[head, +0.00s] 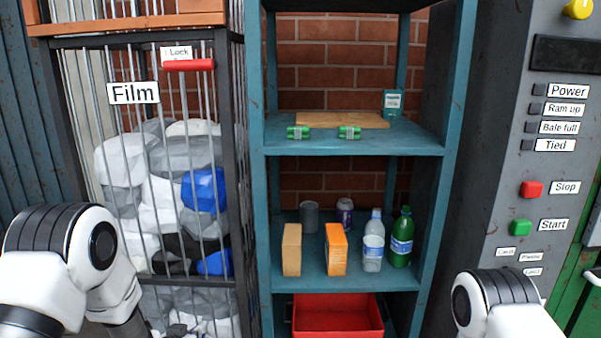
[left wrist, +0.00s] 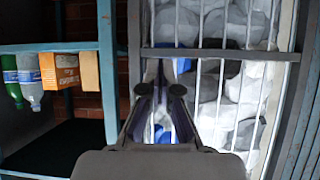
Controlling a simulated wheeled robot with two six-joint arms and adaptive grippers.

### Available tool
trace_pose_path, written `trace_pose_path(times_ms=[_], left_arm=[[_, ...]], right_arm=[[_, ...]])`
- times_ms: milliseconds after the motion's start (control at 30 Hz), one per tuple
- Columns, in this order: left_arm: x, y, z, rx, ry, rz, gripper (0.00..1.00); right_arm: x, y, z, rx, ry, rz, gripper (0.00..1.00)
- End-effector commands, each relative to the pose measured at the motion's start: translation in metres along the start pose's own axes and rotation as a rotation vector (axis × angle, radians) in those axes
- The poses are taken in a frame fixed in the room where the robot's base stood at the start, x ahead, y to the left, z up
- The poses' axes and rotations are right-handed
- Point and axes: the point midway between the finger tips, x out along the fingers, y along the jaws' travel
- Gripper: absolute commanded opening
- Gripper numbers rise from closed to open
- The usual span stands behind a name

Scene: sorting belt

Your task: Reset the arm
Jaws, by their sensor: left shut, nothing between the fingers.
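My left arm (head: 68,245) comes in at the lower left of the head view, in front of the wire cage. Its fingers do not show clearly there. In the left wrist view my left gripper (left wrist: 162,90) points at the cage bars, shut and empty. The cage holding film (head: 159,195) shows behind it, with white, grey, blue and black bundles inside. My right arm (head: 497,305) shows at the lower right of the head view, but its gripper is out of the picture.
A teal shelf rack (head: 357,145) stands in the middle. It carries cartons (head: 335,250), a clear bottle (head: 373,245), a green bottle (head: 402,240), cans and a red bin (head: 337,318). A grey control panel (head: 510,190) with labelled buttons stands at right. The left wrist view is upside down.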

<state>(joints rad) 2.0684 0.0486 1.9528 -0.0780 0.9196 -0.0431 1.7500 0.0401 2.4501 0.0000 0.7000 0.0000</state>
Motion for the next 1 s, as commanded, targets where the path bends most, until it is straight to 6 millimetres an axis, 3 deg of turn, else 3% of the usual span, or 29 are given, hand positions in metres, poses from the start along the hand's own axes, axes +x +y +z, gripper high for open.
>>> trace_pose_path(times_ms=[33,133,200,300,400,500,600,1000], left_arm=[[-0.007,0.003,0.047,-0.007,-0.095,0.003,0.00],[-0.033,0.009,0.135,-0.023,-0.284,0.007,0.00],[-0.061,0.013,0.193,-0.034,-0.424,0.008,0.00],[-0.115,0.019,0.267,-0.052,-0.629,0.006,0.00],[-0.175,0.025,0.317,-0.069,-0.819,0.001,0.00],[-0.225,0.027,0.336,-0.085,-0.955,-0.009,0.00],[-0.249,0.028,0.343,-0.096,-1.024,-0.017,0.00],[-0.250,0.028,0.344,-0.103,-1.038,-0.023,0.00]], right_arm=[[0.000,0.000,0.000,0.000,0.000,0.000,0.40],[0.000,0.000,0.000,0.000,0.000,0.000,0.40],[0.000,0.000,0.000,0.000,0.000,0.000,0.40],[0.000,0.000,0.000,0.000,0.000,0.000,0.40],[0.000,0.000,0.000,0.000,0.000,0.000,0.40],[0.000,0.000,0.000,0.000,0.000,0.000,0.40],[0.000,0.000,0.000,0.000,0.000,0.000,0.40],[0.000,0.000,0.000,0.000,0.000,0.000,0.40]])
